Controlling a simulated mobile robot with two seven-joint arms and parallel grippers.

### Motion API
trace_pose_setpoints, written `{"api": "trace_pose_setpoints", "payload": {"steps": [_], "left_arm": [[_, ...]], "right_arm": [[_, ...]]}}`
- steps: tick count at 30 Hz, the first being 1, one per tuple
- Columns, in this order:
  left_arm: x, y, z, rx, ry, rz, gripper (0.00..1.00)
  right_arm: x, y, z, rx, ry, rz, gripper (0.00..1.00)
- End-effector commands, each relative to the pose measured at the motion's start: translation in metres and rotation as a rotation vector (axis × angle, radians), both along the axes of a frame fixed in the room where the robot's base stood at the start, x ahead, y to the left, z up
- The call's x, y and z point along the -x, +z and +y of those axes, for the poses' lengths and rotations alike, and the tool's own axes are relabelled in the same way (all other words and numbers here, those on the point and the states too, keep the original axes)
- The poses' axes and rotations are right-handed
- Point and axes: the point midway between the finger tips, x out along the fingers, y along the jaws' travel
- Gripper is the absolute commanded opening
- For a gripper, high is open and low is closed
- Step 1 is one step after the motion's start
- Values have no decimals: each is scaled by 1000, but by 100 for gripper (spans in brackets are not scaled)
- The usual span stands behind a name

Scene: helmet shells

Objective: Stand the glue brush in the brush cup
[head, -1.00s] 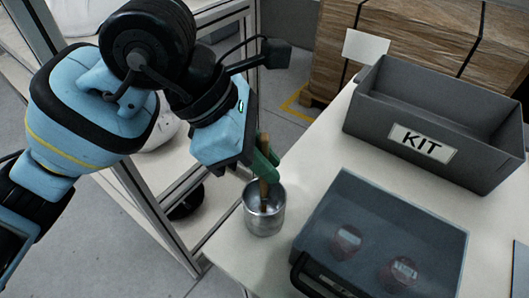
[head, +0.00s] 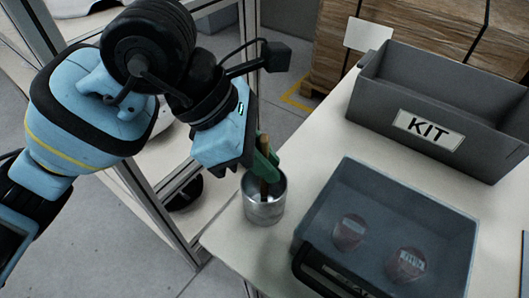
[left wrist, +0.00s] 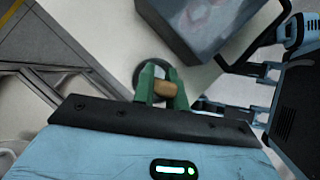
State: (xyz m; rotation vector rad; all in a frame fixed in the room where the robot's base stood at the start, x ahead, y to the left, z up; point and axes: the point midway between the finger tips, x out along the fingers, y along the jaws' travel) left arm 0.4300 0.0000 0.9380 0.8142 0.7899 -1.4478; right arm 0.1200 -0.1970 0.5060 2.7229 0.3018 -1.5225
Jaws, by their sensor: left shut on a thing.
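The glue brush (head: 264,172) has a brown wooden handle and stands nearly upright with its lower end inside the metal brush cup (head: 265,209). My left gripper (head: 266,160) is shut on the handle just above the cup's rim. In the left wrist view the brush handle end (left wrist: 164,90) sits between the green fingers, with the dark cup mouth (left wrist: 140,73) behind them. The brush's lower end is hidden in the cup, and I cannot tell whether it touches the bottom. My right gripper is not in view in the head view.
The cup stands near the left edge of the white table (head: 225,240). A clear-lidded grey bin (head: 390,195) with two reddish round things is close to its right. A grey KIT crate (head: 440,110) stands behind. A metal frame is left of the table.

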Motion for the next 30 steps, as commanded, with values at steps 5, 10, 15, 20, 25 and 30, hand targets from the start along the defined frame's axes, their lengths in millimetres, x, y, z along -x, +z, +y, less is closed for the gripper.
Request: {"api": "trace_pose_setpoints", "payload": {"steps": [5, 10, 15, 20, 25, 30], "left_arm": [[0, 0, 0, 0, 0, 0, 0], [0, 0, 0, 0, 1, -1, 25], [0, 0, 0, 0, 1, -1, 39], [0, -1, 0, -1, 0, 0, 39], [0, 0, 0, -1, 0, 0, 39], [-1, 15, 9, -1, 3, -4, 39]], "right_arm": [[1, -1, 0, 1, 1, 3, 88], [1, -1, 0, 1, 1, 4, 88], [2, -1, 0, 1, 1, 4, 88], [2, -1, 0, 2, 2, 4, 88], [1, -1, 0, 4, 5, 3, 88], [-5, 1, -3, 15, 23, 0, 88]]}}
